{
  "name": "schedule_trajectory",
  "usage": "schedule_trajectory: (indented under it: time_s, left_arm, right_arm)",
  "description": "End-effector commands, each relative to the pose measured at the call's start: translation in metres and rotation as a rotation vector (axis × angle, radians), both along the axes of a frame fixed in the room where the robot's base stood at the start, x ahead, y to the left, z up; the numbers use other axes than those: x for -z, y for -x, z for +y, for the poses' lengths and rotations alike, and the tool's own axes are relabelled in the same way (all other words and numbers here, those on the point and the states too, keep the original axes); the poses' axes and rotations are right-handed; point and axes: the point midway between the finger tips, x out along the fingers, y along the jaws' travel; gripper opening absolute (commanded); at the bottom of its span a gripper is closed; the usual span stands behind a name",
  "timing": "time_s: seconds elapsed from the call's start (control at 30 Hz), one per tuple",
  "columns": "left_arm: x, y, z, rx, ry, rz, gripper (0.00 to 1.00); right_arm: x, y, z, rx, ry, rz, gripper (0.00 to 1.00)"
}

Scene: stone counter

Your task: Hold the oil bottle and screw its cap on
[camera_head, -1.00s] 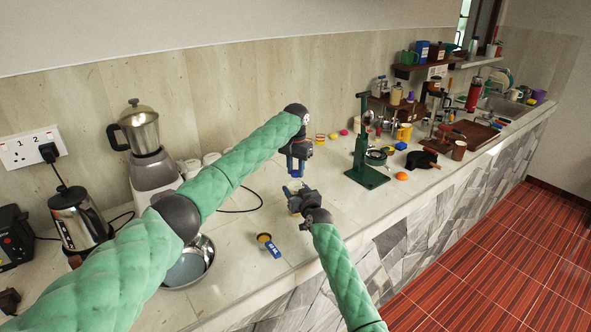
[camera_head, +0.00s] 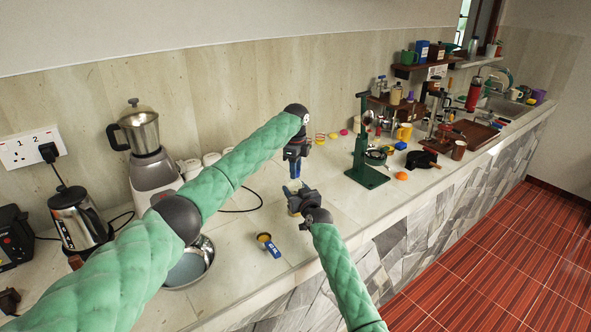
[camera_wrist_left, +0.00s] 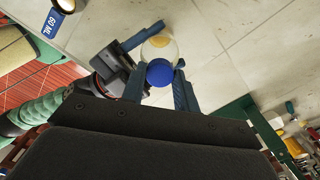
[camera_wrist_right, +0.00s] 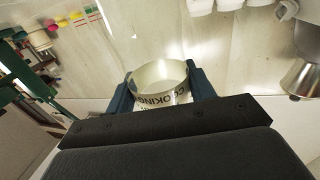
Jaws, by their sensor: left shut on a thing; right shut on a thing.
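My left gripper (camera_head: 296,168) points down above the counter, straight over my right gripper (camera_head: 296,194). In the left wrist view my left gripper (camera_wrist_left: 160,88) is shut on a round blue cap (camera_wrist_left: 159,72). The clear oil bottle (camera_wrist_left: 158,46), with yellow at its bottom, shows just beyond the cap. I cannot tell whether cap and bottle touch. In the right wrist view my right gripper (camera_wrist_right: 160,92) is shut around the bottle (camera_wrist_right: 160,82), which carries black "COOKING" lettering. The bottle's top is out of that view, and in the head view the grippers mostly hide it.
A blue measuring scoop (camera_head: 270,246) lies left of my right gripper, near a steel bowl (camera_head: 190,264). A green press stand (camera_head: 366,150) stands to the right. A blender (camera_head: 148,150) stands at the back left. The counter's front edge is close to my right arm.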

Motion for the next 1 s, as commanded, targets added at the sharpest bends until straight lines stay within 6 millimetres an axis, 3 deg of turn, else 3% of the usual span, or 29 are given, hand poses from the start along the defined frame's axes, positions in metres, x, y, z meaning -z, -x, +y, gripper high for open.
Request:
schedule_trajectory:
  time_s: [0.17, 0.2, 0.3, 0.67, 1.0]
  left_arm:
    - [-0.001, -0.002, 0.002, 0.012, -0.001, -0.004, 0.03]
    - [-0.001, -0.002, 0.002, 0.012, -0.001, -0.004, 0.38]
    - [-0.001, -0.001, 0.002, 0.012, -0.001, -0.004, 0.52]
    - [-0.005, -0.001, 0.001, 0.012, 0.000, -0.002, 0.52]
    - [-0.041, -0.001, 0.001, 0.011, 0.000, -0.002, 0.52]
  right_arm:
    - [0.001, 0.001, 0.000, 0.000, 0.000, 0.000, 0.00]
    - [0.001, 0.001, 0.000, 0.000, 0.000, 0.000, 0.00]
    - [0.001, 0.001, 0.000, 0.000, 0.000, 0.000, 0.00]
    - [0.000, 0.000, 0.000, 0.000, 0.000, 0.001, 0.00]
    - [0.001, 0.000, 0.000, 0.000, 0.000, 0.001, 0.00]
